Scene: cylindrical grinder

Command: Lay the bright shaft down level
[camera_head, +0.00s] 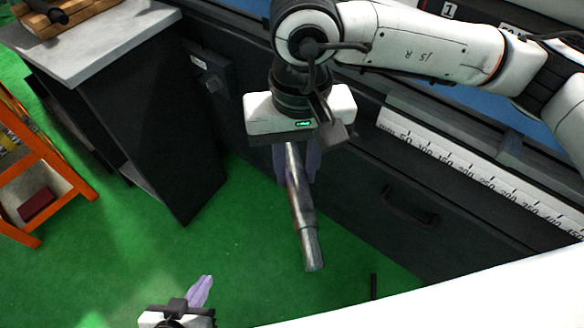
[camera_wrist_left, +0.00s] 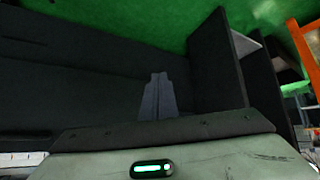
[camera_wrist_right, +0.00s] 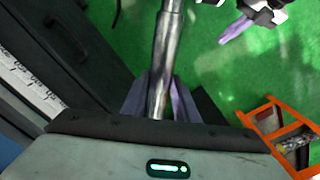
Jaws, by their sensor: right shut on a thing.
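The bright shaft (camera_head: 302,205) is a stepped metal bar. My right gripper (camera_head: 298,168) is shut on its upper part, and the shaft hangs down from the fingers, tilted, its free end over the green floor. In the right wrist view the shaft (camera_wrist_right: 166,50) runs up between the two purple-grey fingers (camera_wrist_right: 160,100). My left gripper (camera_head: 203,290) is low at the bottom of the head view, apart from the shaft. In the left wrist view its fingers (camera_wrist_left: 158,97) lie together with nothing between them.
The dark grinder front (camera_head: 400,205) with a handle and a white millimetre scale (camera_head: 480,170) stands behind and right of the shaft. A grey-topped cabinet (camera_head: 95,45) stands at the left, with an orange rack (camera_head: 40,170) beside it. Green floor (camera_head: 240,240) lies open between.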

